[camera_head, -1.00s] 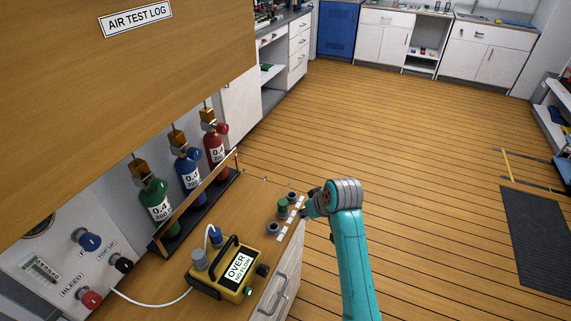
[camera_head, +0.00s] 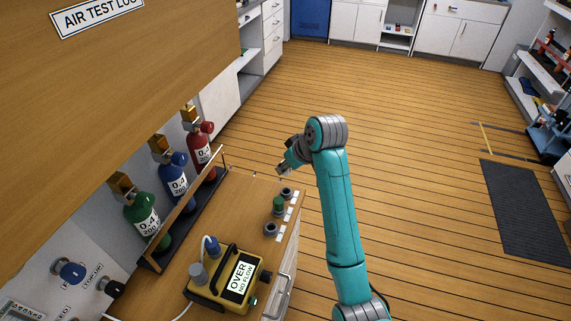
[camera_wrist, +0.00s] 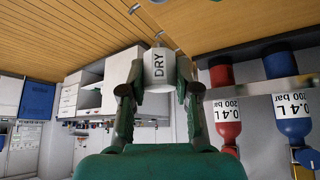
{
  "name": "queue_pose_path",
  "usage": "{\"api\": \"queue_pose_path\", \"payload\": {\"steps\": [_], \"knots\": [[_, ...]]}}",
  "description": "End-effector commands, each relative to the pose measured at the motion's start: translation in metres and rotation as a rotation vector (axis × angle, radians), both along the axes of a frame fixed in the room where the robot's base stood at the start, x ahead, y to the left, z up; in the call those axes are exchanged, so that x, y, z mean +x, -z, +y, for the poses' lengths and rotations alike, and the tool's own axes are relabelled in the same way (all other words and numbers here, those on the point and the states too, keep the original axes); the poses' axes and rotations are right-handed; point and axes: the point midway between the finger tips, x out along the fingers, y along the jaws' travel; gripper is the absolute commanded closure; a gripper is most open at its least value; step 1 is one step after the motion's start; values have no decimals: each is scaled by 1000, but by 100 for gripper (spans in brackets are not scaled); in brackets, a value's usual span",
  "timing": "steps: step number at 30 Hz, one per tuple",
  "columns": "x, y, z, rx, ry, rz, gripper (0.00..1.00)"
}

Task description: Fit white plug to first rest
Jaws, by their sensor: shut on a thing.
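My gripper (camera_wrist: 158,92) is shut on a pale grey-white plug (camera_wrist: 158,66) with a "DRY" label, held between the green fingers in the wrist view. In the head view my gripper (camera_head: 286,164) is in the air above the far end of the bench, past the rests; the plug is not clear there. Three dark ring rests line the bench's right edge: a far one (camera_head: 286,193), a middle one with a green plug (camera_head: 278,204) standing in it, and a near one (camera_head: 270,229). The far and near rests look empty. Which is first cannot be told.
A yellow meter (camera_head: 228,281) reading "OVER NO FLOW" stands on the bench, with blue and grey fittings on it. Green, blue and red cylinders (camera_head: 200,148) stand behind a rail at left. A wooden "AIR TEST LOG" panel (camera_head: 150,60) overhangs the left.

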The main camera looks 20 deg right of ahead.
Motion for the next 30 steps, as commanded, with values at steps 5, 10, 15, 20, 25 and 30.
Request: {"api": "queue_pose_path", "payload": {"steps": [5, 10, 15, 20, 25, 30], "knots": [[0, 16, 0, 0, -1, 3, 98], [0, 30, 0, 0, -1, 3, 98], [0, 44, 1, 1, 0, 4, 98], [0, 52, 1, 0, 0, 2, 98], [0, 57, 0, 0, -1, 1, 98], [0, 58, 0, 0, -1, 1, 98]]}}
